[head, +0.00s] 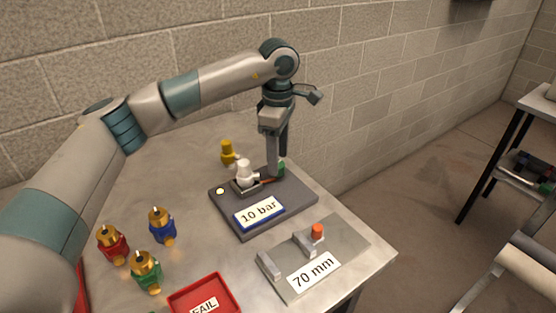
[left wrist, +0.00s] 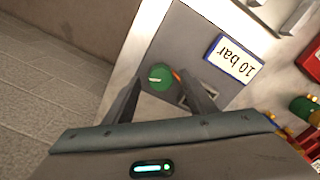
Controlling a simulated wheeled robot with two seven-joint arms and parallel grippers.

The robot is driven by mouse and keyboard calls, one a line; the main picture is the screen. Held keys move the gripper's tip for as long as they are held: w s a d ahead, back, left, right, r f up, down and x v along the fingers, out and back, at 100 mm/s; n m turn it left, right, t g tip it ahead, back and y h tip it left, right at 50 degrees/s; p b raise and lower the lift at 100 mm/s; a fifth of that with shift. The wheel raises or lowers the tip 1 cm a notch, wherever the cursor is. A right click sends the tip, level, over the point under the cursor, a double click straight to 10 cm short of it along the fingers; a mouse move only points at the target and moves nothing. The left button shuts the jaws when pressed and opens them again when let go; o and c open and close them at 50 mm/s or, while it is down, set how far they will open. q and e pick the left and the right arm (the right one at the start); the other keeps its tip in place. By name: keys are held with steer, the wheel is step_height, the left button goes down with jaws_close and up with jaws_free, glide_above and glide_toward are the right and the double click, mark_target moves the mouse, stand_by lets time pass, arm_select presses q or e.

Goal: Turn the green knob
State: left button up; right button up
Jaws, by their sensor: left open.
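The green knob (head: 281,168) sits on the dark grey plate (head: 291,203) labelled "10 bar", at its back right and partly hidden behind my gripper's finger. In the left wrist view the knob (left wrist: 160,77) shows as a round green disc with a light mark. My left gripper (head: 274,174) points down at the knob. It is open, and in the wrist view its two fingers appear on either side of the knob; I cannot tell whether they touch it. My right gripper is not in view.
A white fitting (head: 244,172) and a yellow-topped part (head: 228,152) stand left of the knob. A grey "70 mm" gauge (head: 345,245), a red FAIL tray (head: 205,292) and red (head: 112,244), blue (head: 162,226) and green (head: 146,271) brass-topped fittings are nearer. A block wall stands behind.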

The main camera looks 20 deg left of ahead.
arm_select(q)
step_height(320, 180, up, 16)
steer(key=b, duration=0.1)
steer(key=shift+f+b, duration=0.2)
steer(key=shift+b, duration=0.1)
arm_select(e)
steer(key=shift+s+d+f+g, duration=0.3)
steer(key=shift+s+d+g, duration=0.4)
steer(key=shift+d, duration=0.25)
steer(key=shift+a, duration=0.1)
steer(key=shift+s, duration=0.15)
